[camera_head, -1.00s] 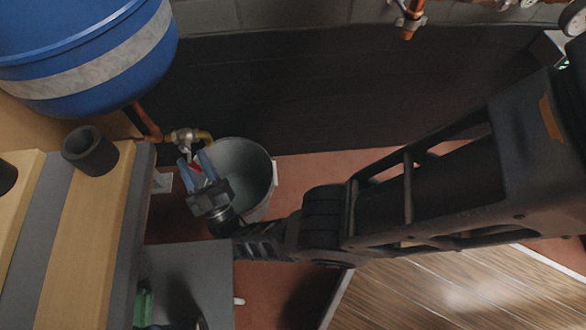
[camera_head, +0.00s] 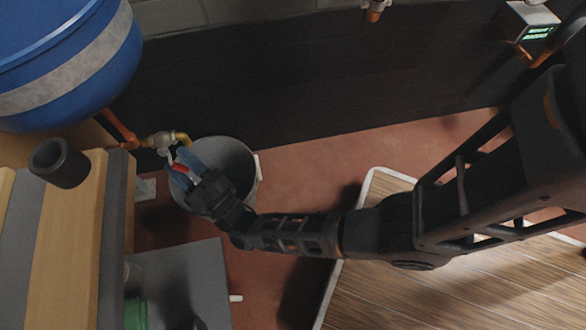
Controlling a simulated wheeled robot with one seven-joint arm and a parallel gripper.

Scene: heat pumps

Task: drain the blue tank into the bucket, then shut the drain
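The blue tank (camera_head: 62,60) with a grey band hangs at the upper left. A copper pipe (camera_head: 118,127) runs from below it to a brass drain valve (camera_head: 160,141) with a curved yellow spout. The valve's red handle (camera_head: 181,169) shows between the blue fingers of my gripper (camera_head: 180,168). I cannot tell whether the fingers touch or clamp the handle. The grey bucket (camera_head: 238,160) stands on the floor under the spout, partly hidden by my gripper. No water stream is visible.
A wooden and grey bench (camera_head: 75,235) with a dark cup (camera_head: 58,162) is at the left. A grey surface (camera_head: 180,280) with a green item (camera_head: 135,313) is below. A wood-plank platform (camera_head: 450,290) lies at the right. Red floor (camera_head: 310,180) is open beside the bucket.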

